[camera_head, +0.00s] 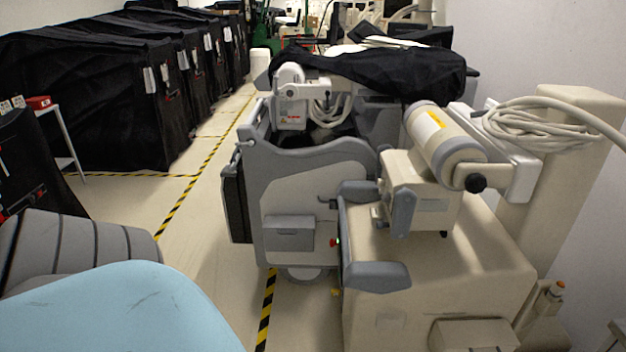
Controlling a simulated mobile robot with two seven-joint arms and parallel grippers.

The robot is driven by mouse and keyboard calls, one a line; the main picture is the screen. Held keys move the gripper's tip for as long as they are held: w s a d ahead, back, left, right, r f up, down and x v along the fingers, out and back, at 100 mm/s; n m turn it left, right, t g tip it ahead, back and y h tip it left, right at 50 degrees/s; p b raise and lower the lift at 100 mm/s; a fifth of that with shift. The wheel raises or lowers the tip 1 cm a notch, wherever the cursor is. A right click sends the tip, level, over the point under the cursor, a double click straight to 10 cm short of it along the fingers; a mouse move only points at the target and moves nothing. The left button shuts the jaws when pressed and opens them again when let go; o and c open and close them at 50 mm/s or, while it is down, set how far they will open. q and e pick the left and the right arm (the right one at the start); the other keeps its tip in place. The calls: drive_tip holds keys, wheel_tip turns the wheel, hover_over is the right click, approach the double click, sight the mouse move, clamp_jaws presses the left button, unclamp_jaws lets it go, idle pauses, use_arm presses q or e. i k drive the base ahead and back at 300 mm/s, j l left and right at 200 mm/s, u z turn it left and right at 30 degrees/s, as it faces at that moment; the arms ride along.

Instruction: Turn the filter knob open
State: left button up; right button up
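The cylinder lies tilted on top of a beige and grey boxy unit (420,200) on a large beige machine (455,270) at the right. Neither of my grippers is in view.
A grey and beige wheeled machine (315,190) stands behind, partly under black cloth (370,72). Black-covered carts (90,105) line the left. A light blue padded surface (125,310) fills the near left. Floor (210,215) with yellow-black tape is free between. Coiled cable (535,125) hangs right.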

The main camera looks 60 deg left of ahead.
sight(381, 224)
drive_tip(key=u, duration=1.3)
